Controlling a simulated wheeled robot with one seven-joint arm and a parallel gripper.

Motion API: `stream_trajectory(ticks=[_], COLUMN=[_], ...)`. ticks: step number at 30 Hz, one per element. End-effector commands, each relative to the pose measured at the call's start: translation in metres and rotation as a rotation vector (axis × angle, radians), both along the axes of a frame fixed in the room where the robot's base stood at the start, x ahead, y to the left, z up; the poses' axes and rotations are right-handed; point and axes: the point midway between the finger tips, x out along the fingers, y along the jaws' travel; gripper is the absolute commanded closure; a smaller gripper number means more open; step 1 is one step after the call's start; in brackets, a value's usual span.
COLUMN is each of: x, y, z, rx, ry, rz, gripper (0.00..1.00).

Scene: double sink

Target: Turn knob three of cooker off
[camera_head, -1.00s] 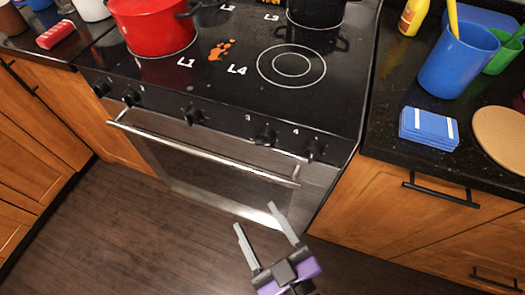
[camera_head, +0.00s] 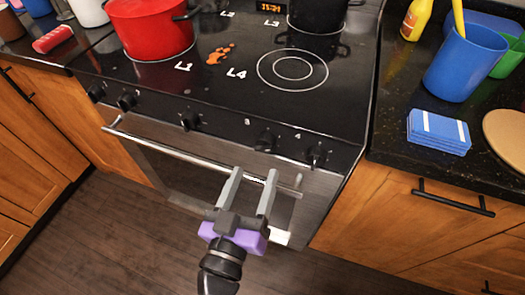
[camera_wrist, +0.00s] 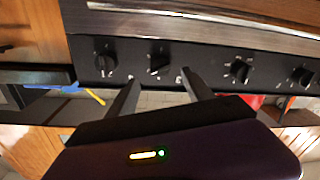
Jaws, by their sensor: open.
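The cooker (camera_head: 215,150) has a black front panel with a row of dark knobs. Knob three (camera_head: 265,142) is beside the printed 3, second from the right. In the wrist view, which is upside down, it seems to be the second knob from the left (camera_wrist: 160,57), its grip tilted. My gripper (camera_head: 254,172) is open and empty, in front of the oven door, just below knob three and apart from it. In the wrist view the fingertips (camera_wrist: 161,77) straddle the line toward that knob.
Knob four (camera_head: 316,157) is close on the right; another knob (camera_head: 190,121) is farther left. The oven handle (camera_head: 200,160) runs below the panel. A red pot (camera_head: 150,28) and a black pot (camera_head: 318,14) stand on the hob. Blue sponges (camera_head: 438,132) lie on the right counter.

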Motion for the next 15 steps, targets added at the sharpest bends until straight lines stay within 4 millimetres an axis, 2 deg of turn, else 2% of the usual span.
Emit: stream_trajectory(ticks=[9,15], x=[0.046,0.063], y=[-0.016,-0.022], z=[0.001,0.0], rx=[-0.002,-0.002], ry=[0.0,0.002], rz=[-0.001,0.001], gripper=[0.4,0.4])
